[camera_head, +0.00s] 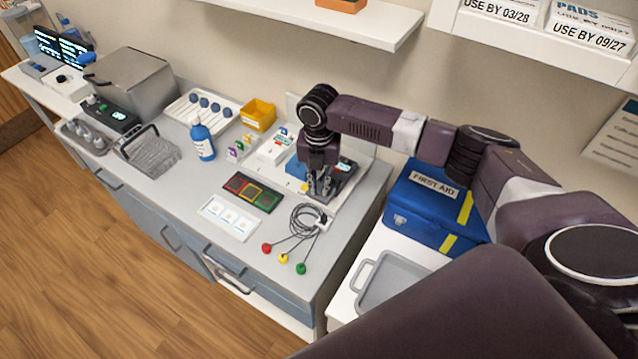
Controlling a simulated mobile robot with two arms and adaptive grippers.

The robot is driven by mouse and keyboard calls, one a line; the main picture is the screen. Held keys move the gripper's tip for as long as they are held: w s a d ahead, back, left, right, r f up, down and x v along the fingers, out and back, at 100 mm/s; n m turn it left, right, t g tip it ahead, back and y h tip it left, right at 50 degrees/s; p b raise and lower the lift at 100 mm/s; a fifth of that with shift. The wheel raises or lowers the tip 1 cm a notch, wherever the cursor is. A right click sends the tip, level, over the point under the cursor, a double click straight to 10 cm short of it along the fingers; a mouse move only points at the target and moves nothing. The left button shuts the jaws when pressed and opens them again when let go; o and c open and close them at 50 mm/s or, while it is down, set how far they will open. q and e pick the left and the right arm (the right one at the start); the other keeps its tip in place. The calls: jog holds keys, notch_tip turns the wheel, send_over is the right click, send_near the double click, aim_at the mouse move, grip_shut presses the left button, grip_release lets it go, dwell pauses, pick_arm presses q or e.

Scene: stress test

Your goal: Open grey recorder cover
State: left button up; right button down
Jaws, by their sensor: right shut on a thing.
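The grey recorder (343,183) sits on the counter near its right end, against the wall. Its dark body is partly hidden behind my right gripper. My right gripper (319,192) points down over the recorder's left side, with its fingers closed at a small part of it. The fingers hide what they hold, likely the cover's edge; how far the cover stands open cannot be told. My left gripper is not in view.
A cable with red, yellow and green ends (302,222) lies in front of the recorder. A dark tray with coloured squares (253,192) and a blue bottle (202,140) stand left. A blue first aid case (410,222) and grey tray (376,289) lie right. A shelf (375,30) hangs above.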

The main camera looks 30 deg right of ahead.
aim_at(319, 189)
jog(key=c, duration=2.4)
grip_release()
jog(key=shift+a, duration=0.15)
jog(key=o, duration=0.4)
jog(key=shift+w+d+f, duration=0.15)
jog(key=shift+w+d, duration=0.05)
jog(key=shift+d, duration=0.05)
jog(key=shift+o, duration=0.2)
jog(key=shift+a+r, duration=0.1)
jog(key=shift+r, duration=0.3)
notch_tip(319, 189, up, 11)
jog(key=shift+r, duration=0.2)
jog(key=shift+s+f, duration=0.1)
